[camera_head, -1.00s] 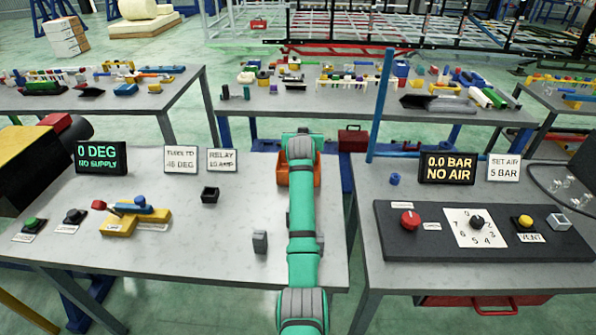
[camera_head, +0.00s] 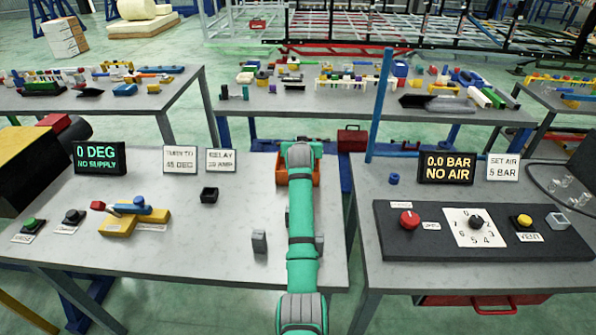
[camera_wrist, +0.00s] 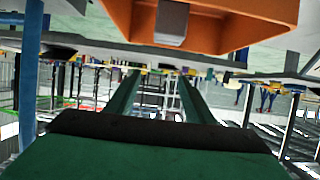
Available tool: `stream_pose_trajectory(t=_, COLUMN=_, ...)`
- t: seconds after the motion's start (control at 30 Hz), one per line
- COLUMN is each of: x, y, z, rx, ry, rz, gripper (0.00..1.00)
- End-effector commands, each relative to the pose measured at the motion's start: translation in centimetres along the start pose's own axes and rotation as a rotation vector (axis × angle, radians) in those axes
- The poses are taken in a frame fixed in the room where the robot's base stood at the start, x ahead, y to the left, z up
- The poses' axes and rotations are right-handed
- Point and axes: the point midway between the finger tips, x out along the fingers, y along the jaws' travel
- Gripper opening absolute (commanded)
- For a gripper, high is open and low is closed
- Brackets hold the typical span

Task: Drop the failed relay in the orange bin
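The orange bin (camera_head: 283,168) stands at the back right of the left table, partly behind my arm. In the wrist view, which looks upside down, the bin (camera_wrist: 262,25) fills the upper part. A grey block (camera_wrist: 171,22), apparently the relay, shows within the bin's outline; whether it rests on the bottom I cannot tell. My gripper (camera_wrist: 158,95) is open, its two green fingers apart with nothing between them.
A small black holder (camera_head: 209,194) sits mid-table. A yellow lever unit (camera_head: 120,222), two buttons, a display (camera_head: 100,158) and sign cards are at left. A blue post (camera_head: 381,105) and the air panel (camera_head: 480,235) stand to the right.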

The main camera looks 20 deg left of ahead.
Motion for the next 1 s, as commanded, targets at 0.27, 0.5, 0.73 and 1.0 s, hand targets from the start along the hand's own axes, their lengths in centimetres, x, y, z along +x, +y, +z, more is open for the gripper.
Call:
stream_pose_trajectory(t=0.27, x=-1.1, y=0.0, z=0.0, rx=0.000, ry=0.002, rz=0.000, gripper=0.48)
stream_pose_trajectory(t=0.5, x=-4.4, y=0.0, z=0.0, rx=0.000, ry=0.003, rz=0.000, gripper=0.48)
stream_pose_trajectory(t=0.73, x=-8.0, y=0.0, z=0.0, rx=0.000, ry=0.002, rz=0.000, gripper=0.48)
stream_pose_trajectory(t=1.0, x=-10.5, y=0.0, z=0.0, rx=0.000, ry=0.001, rz=0.000, gripper=0.48)
